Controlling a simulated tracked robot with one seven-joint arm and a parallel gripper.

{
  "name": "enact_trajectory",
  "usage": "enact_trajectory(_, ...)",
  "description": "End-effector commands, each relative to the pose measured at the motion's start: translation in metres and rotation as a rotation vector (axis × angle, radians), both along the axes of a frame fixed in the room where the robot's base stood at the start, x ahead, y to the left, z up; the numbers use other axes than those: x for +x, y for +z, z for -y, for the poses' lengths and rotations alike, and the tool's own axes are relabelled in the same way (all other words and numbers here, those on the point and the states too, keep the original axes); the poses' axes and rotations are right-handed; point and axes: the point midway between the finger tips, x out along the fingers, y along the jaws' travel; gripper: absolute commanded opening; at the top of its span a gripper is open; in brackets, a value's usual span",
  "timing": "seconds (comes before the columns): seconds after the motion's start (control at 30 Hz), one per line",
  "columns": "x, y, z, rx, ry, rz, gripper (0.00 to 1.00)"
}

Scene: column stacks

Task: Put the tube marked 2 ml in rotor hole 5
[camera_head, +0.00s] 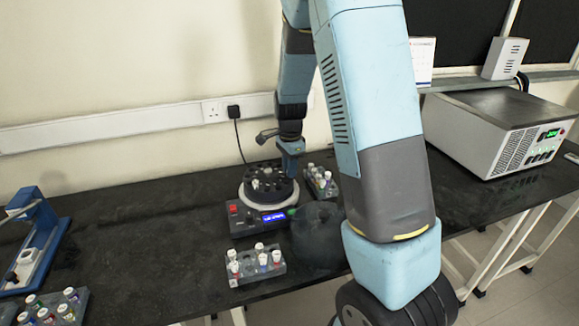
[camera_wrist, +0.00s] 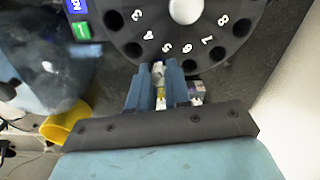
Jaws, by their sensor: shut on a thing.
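My gripper (camera_wrist: 157,80) is shut on a tube (camera_wrist: 159,72) with a pale cap and a yellowish part, at the rotor's rim in the wrist view. The dark rotor (camera_wrist: 165,22) has numbers 3 to 8 showing around a white hub. The tube and fingers line up with the number 5 and cover its hole; I cannot tell whether the tube is above the hole or in it. The tube's marking is not readable. In the head view my gripper (camera_head: 291,150) is over the far right side of the rotor (camera_head: 268,188).
The centrifuge's dark lid (camera_head: 318,235) is at its right. A tube rack (camera_head: 332,190) stands behind right, another (camera_head: 240,279) in front, and a third (camera_head: 70,320) at front left. A blue device (camera_head: 38,240) stands left. A white-grey instrument (camera_head: 490,135) stands right.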

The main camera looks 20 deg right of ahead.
Motion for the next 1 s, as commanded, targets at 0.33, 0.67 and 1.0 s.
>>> enact_trajectory(0.33,0.0001,-0.0002,0.0001,0.0,0.0,0.0,0.28)
enact_trajectory(0.67,0.0002,-0.0001,0.0001,0.0,0.0,0.001,0.47)
enact_trajectory(1.0,0.0002,-0.0001,0.0001,0.0,0.0,0.001,0.64)
